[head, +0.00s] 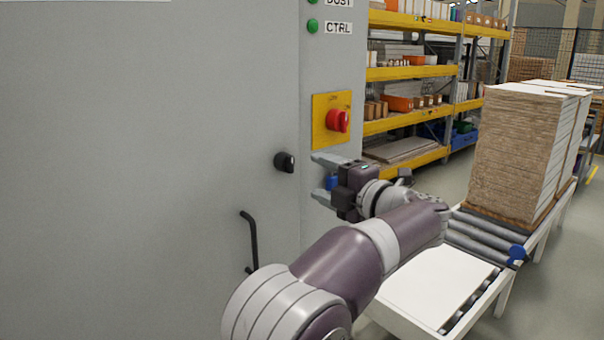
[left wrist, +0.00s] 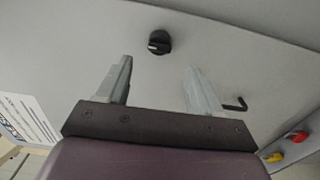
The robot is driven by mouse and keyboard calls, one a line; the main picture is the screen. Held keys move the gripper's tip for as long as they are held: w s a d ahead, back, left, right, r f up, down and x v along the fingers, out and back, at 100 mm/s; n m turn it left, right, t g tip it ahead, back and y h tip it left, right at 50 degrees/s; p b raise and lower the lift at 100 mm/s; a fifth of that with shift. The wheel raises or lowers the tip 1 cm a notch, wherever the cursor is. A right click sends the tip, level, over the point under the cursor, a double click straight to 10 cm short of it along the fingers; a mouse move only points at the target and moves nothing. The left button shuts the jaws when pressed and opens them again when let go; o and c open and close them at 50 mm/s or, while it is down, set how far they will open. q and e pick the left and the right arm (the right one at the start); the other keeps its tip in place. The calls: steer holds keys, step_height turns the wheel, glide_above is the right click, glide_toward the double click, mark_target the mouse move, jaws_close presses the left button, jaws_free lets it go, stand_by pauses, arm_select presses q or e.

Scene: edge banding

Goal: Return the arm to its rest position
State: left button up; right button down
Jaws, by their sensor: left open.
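My left gripper (head: 318,177) is open, its two grey fingers apart and pointing left towards the grey cabinet (head: 150,150). A black rotary knob (head: 285,162) on the cabinet is just left of the fingertips in the head view. In the left wrist view the open left gripper (left wrist: 157,72) shows nothing between its fingers, and the knob (left wrist: 158,42) appears beyond them, apart from them. My left arm reaches up from the bottom of the head view. My right gripper is in neither view.
The cabinet has a red switch (head: 337,121) on a yellow plate above the gripper and a black handle (head: 251,240) below left. A roller conveyor (head: 480,238) carries stacked boards (head: 515,150) at right. Yellow shelving (head: 410,73) stands behind. Open floor lies between shelves and conveyor.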

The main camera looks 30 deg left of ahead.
arm_select(q)
steer(key=v, duration=0.3)
steer(key=shift+s+d, duration=0.15)
steer(key=shift+d, duration=0.1)
